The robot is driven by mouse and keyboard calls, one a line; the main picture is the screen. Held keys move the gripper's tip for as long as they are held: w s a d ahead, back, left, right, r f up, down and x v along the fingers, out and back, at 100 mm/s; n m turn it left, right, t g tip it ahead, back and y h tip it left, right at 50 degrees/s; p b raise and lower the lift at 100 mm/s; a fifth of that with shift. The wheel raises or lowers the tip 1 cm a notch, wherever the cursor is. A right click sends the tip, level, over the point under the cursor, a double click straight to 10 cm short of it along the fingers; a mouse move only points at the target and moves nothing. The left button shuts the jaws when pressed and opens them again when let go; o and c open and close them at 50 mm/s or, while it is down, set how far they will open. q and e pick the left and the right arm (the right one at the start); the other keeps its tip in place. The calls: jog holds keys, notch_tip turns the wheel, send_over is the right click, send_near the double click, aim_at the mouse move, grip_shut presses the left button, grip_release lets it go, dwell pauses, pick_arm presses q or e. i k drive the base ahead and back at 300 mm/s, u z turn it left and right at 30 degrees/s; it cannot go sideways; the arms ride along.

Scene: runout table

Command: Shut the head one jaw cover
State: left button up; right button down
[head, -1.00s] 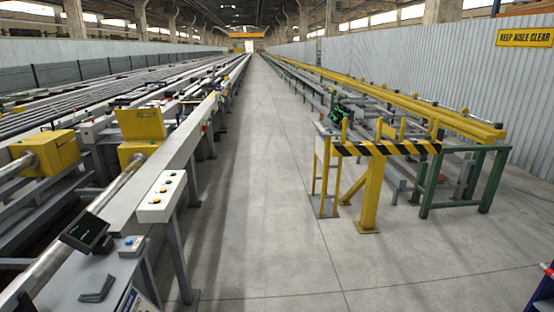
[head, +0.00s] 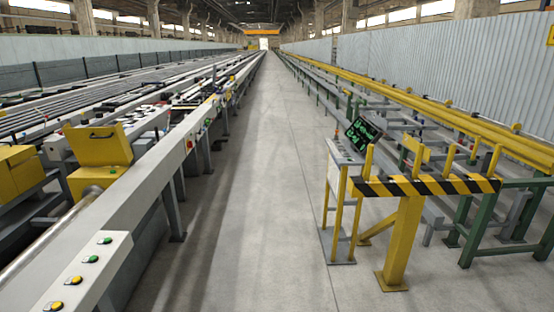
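A yellow jaw cover (head: 98,145) stands raised and tilted on a yellow head (head: 97,178) at the left, above the end of a grey bar (head: 52,234). It looks open. A second yellow head (head: 20,170) at the left edge is partly cut off, and its top looks closed. No label shows which is head one. Neither of my grippers is in view.
A long pale rail (head: 150,180) runs along the left, with a button box (head: 85,268) at lower left. A clear concrete aisle (head: 260,200) lies in the middle. A black-and-yellow striped barrier (head: 425,187) and a screen stand (head: 345,150) are right.

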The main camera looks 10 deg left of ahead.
aim_at(103, 147)
jog(key=u, duration=0.15)
jog(key=i, duration=1.95)
jog(key=u, duration=0.7)
jog(key=i, duration=1.85)
jog(key=u, duration=1.85)
jog(key=i, duration=1.2)
jog(key=u, duration=0.65)
